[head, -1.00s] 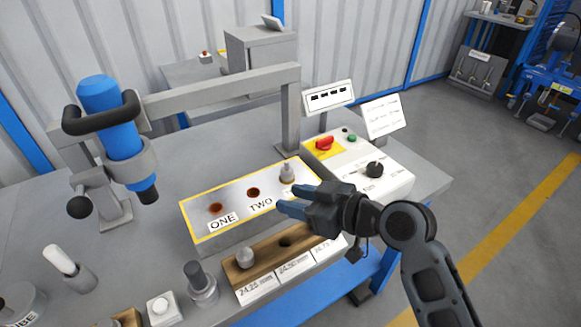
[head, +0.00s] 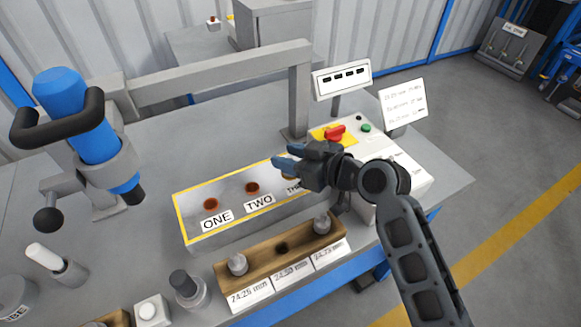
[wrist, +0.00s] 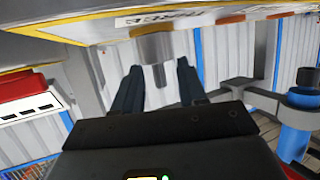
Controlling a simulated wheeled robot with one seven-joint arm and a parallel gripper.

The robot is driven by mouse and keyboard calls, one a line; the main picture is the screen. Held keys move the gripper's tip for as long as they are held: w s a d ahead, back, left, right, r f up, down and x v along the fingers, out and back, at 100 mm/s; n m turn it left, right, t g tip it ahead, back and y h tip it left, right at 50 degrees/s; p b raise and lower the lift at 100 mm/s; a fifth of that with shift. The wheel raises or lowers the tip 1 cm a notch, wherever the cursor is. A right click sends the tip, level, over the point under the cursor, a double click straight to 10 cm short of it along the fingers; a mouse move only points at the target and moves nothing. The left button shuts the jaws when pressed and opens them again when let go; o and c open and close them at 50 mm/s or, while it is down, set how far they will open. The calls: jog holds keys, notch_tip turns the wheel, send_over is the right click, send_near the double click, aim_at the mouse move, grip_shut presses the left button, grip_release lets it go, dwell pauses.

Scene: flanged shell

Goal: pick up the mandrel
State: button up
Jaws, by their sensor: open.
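The mandrel (wrist: 155,48) shows in the wrist view as a grey cylinder with a narrower stem, at the label panel whose THREE lettering appears upside down. My gripper (wrist: 159,66) is open, with one dark finger on each side of the stem and visible gaps to both. In the head view my gripper (head: 288,157) is over the THREE place of the yellow-edged panel (head: 232,225), and it hides the mandrel there. Holes ONE and TWO are empty.
A wooden rack (head: 262,262) in front holds a grey knobbed piece at its left and right, with an empty middle hole. A control box (head: 410,165) with a red switch stands right of the panel. A blue press-like tool (head: 85,115) stands left.

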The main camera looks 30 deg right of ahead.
jog(key=shift+x, duration=0.95)
jog(key=shift+s, duration=0.1)
grip_shut()
